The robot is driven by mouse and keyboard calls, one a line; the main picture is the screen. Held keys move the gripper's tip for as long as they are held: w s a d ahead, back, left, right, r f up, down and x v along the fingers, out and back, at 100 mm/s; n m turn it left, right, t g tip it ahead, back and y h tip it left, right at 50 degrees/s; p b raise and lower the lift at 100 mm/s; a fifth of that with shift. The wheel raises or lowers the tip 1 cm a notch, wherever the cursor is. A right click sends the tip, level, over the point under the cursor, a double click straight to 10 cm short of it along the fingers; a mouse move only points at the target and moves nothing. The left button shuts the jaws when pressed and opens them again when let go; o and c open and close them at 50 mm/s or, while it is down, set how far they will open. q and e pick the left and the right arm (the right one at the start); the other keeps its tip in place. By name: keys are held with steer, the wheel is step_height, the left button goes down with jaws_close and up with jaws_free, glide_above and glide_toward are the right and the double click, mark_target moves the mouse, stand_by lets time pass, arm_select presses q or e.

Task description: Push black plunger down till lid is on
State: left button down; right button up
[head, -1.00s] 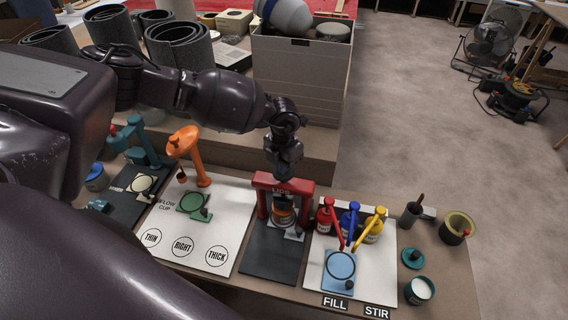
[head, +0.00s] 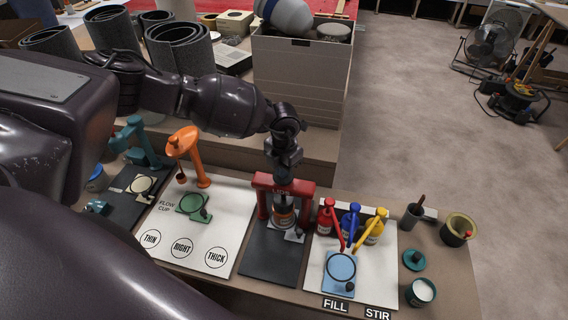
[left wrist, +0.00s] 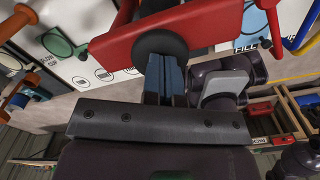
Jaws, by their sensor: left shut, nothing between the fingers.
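The red press (head: 284,182) marked LIDS stands on a dark mat at the middle of the bench. In it stands a can (head: 284,214) with an orange band; its top is dim, and I cannot tell whether a lid is seated. My left gripper (head: 282,173) is over the middle of the press's crossbar, pointing down and partly covering the lettering. In the left wrist view the black plunger's round top (left wrist: 160,42) lies at the tips of my left gripper's closed blue fingers (left wrist: 165,66); they appear to touch it. My right gripper is not in view.
Left of the press is a white flow-cup board (head: 228,232) with an orange stand (head: 186,150). Close on the right are red, blue and yellow bottles (head: 350,222) and a blue fill plate (head: 339,270). A grey box (head: 300,85) stands behind my left arm.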

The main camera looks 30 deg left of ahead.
arm_select(q)
steer(key=shift+f, duration=0.15)
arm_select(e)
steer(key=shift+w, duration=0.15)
arm_select(q)
steer(key=shift+f, duration=0.15)
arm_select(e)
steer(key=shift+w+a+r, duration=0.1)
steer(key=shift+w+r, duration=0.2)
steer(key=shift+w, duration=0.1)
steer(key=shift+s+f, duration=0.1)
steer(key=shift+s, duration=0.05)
